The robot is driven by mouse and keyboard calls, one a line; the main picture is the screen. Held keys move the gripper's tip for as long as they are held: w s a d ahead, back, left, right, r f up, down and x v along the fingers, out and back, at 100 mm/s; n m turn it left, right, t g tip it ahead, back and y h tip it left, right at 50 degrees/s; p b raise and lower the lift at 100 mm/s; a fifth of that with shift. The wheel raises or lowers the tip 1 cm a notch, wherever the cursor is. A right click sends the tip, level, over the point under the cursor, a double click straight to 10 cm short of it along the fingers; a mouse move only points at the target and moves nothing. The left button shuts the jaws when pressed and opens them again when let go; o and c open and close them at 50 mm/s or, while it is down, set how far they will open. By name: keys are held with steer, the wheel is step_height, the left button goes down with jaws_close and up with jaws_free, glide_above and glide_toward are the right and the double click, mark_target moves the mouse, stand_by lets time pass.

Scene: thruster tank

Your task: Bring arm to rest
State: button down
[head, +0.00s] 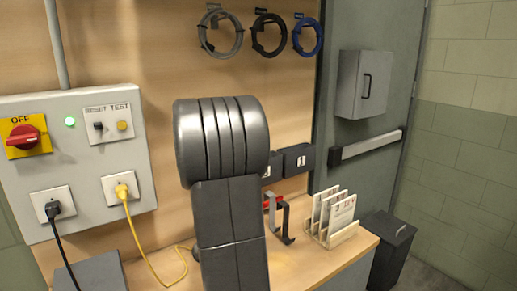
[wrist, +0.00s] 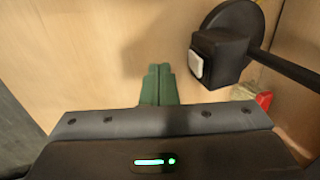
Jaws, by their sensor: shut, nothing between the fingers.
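My gripper (wrist: 158,72) shows in the wrist view with its two green fingers together, shut and empty. It points toward a pale wooden surface, with nothing between the fingertips. In the head view my dark grey arm (head: 222,150) stands upright in the middle of the picture and hides part of the wooden board and bench. My gripper cannot be seen in the head view.
A black bracket-like object with a rod (wrist: 220,55) is close to the right of my fingers. A grey panel (head: 85,160) with a red switch and plugged cords is at left. A card rack (head: 345,235) stands on the bench (head: 340,262). A black bin (head: 390,250) is at right.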

steer(key=s+d+v, duration=0.1)
steer(key=v, duration=0.6)
steer(key=shift+s+d, duration=0.1)
steer(key=shift+s, duration=0.1)
